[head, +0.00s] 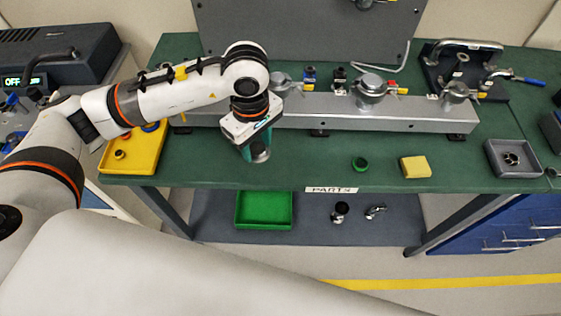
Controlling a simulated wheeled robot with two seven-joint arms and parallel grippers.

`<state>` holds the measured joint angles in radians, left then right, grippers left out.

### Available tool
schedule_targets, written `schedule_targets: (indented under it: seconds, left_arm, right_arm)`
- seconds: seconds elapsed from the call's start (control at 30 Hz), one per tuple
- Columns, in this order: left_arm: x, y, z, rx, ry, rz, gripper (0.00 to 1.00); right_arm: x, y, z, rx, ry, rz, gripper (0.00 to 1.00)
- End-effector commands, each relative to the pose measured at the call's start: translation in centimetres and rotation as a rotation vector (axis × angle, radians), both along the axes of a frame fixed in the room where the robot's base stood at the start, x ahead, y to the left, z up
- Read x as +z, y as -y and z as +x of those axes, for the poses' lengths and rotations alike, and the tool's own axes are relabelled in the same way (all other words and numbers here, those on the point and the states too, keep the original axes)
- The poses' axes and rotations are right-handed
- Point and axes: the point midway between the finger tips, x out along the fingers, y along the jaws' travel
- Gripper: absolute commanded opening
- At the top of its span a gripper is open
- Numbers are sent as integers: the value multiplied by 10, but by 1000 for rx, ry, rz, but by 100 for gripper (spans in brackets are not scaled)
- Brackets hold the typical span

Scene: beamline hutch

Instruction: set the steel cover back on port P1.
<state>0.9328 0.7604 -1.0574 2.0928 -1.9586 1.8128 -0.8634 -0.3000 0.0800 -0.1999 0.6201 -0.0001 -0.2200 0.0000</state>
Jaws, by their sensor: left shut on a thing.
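My left gripper (254,147) is over the front part of the green bench, left of the middle, pointing down. It is shut on a small round grey metal piece (262,155), which looks like the steel cover; the gripper hides part of it. The piece is in front of the long steel manifold (420,113), apart from it. Several ports and fittings stand along the manifold, among them a clamped one (370,89) in the middle and one at the right (456,92). I cannot read which is P1. My left arm partly hides the manifold's left end. My right gripper is not in view.
A yellow tray (146,163) with small parts is at the left. A green ring (359,164), a yellow block (415,167) and a grey tray (528,169) are at the front right. A grey panel (300,40) stands behind. A green tray (264,210) is on the lower shelf.

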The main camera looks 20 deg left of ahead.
Motion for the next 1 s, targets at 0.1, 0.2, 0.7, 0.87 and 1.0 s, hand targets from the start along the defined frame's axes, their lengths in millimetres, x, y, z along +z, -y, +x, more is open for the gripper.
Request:
schedule_targets:
  seconds: [0.1,0.2,0.7,0.87,1.0]
  left_arm:
    - [-1,7,9,301,0,-7,22]
    - [-2,12,16,556,-1,-10,22]
    - [-11,33,41,1642,-13,-10,22]
    - [-12,35,43,1764,-12,-10,22]
    - [-12,36,43,1788,-12,-9,22]
  right_arm:
    - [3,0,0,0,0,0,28]
    - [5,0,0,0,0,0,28]
    - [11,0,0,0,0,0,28]
    - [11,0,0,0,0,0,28]
    - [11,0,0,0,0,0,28]
